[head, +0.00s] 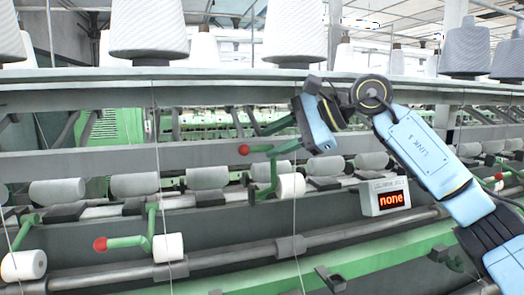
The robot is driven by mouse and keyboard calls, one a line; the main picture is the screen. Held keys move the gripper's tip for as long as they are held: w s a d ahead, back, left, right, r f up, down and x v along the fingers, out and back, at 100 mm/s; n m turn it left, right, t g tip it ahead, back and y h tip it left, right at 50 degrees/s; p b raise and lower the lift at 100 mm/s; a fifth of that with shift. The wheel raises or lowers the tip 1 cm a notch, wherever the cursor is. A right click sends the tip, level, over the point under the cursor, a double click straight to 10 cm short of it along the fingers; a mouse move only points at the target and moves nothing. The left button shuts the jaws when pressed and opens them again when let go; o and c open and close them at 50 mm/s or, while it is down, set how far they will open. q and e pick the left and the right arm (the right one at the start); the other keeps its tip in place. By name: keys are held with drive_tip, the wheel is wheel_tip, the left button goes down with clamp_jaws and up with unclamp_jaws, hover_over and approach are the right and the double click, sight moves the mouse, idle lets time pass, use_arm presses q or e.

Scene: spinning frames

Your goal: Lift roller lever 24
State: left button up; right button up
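Several green roller levers with red ball ends and white rollers line the machine. The middle lever (262,188) has its red ball (244,150) up near the grey beam, and its white roller (291,186) sits higher than the rollers to the left. The left lever (128,241) has a red ball (100,244) and a white roller (168,247) low by the rod. No number 24 is readable. My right gripper (307,112) is at the end of the blue arm, above and right of the middle lever; its fingers are not clear. My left gripper is not in view.
A small display box (385,197) reading "none" stands right of the middle lever. Large yarn cones (148,30) stand on the shelf (90,84) above. Grey bobbins (57,191) line the row behind. Thin vertical threads cross the space in front.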

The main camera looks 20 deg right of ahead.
drive_tip(key=shift+v, duration=1.6)
